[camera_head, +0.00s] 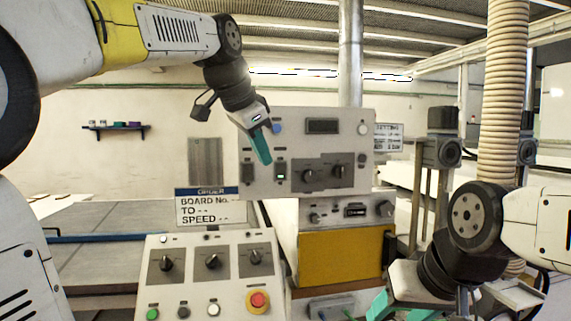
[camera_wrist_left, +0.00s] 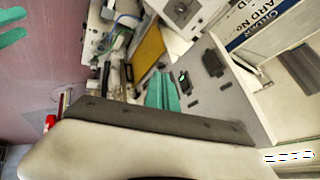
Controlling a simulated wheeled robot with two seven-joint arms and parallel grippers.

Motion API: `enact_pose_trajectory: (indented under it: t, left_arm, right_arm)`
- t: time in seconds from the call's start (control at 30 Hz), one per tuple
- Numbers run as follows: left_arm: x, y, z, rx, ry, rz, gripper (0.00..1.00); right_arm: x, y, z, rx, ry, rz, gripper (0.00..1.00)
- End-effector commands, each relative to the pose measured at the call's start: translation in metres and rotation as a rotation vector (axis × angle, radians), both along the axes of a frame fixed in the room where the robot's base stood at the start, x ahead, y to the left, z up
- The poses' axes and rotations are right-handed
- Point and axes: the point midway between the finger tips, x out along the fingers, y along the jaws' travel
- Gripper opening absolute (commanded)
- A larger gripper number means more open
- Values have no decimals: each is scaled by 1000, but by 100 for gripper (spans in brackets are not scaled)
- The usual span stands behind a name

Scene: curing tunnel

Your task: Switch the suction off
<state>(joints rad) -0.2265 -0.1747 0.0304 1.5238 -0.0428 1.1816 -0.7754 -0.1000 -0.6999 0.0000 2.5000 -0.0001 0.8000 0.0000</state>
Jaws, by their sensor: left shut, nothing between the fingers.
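The upper grey control panel (camera_head: 305,130) stands at the centre of the head view. It carries two dark rocker switches, a left one (camera_head: 247,170) and a right one (camera_head: 281,171) with a pale lit patch. In the left wrist view the rockers show as a dark one (camera_wrist_left: 213,64) and one with a green light (camera_wrist_left: 185,83). No suction label is readable. My left gripper (camera_head: 262,150) is shut and empty, its teal fingertips in front of the panel, close to the rockers; contact cannot be told. My right gripper (camera_head: 402,303) is open and low at the right.
A lower console (camera_head: 205,275) with knobs, coloured buttons and a red stop button (camera_head: 257,300) stands in front. An order sign (camera_head: 210,207) stands behind it. A yellow panel (camera_head: 345,258) lies below the upper one. A ribbed hose (camera_head: 503,95) hangs at the right.

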Motion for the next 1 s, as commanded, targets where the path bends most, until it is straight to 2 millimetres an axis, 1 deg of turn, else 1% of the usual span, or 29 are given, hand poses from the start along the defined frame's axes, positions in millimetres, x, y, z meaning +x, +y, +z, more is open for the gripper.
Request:
enact_pose_trajectory:
  t: [0.03, 0.13, 0.2, 0.3, 0.37, 0.47, 0.83, 0.9, 1.0]
  left_arm:
    - [11, -5, 12, 24, -18, -43, 0]
    - [22, -11, 28, 66, -44, -108, 0]
    - [27, -13, 33, 82, -53, -133, 0]
    - [31, -15, 34, 91, -59, -147, 0]
    - [34, -16, 29, 92, -57, -148, 0]
    - [42, -20, 17, 92, -55, -147, 0]
    - [86, -38, -44, 91, -55, -145, 0]
    - [99, -34, -41, 89, -60, -142, 0]
    - [112, -31, -39, 89, -60, -142, 0]
  right_arm:
    - [0, 0, 0, 0, 0, 0, 55]
    - [0, 0, 0, 0, 0, 0, 55]
    - [0, 0, 0, 0, 0, 0, 55]
    - [0, 0, 0, 0, 0, 0, 55]
    - [0, 0, 0, 0, 0, 0, 55]
    - [0, 0, 0, 0, 0, 0, 55]
    - [0, 0, 0, 0, 0, 0, 55]
    - [0, 0, 0, 0, 0, 0, 55]
    - [0, 0, 0, 0, 0, 0, 55]
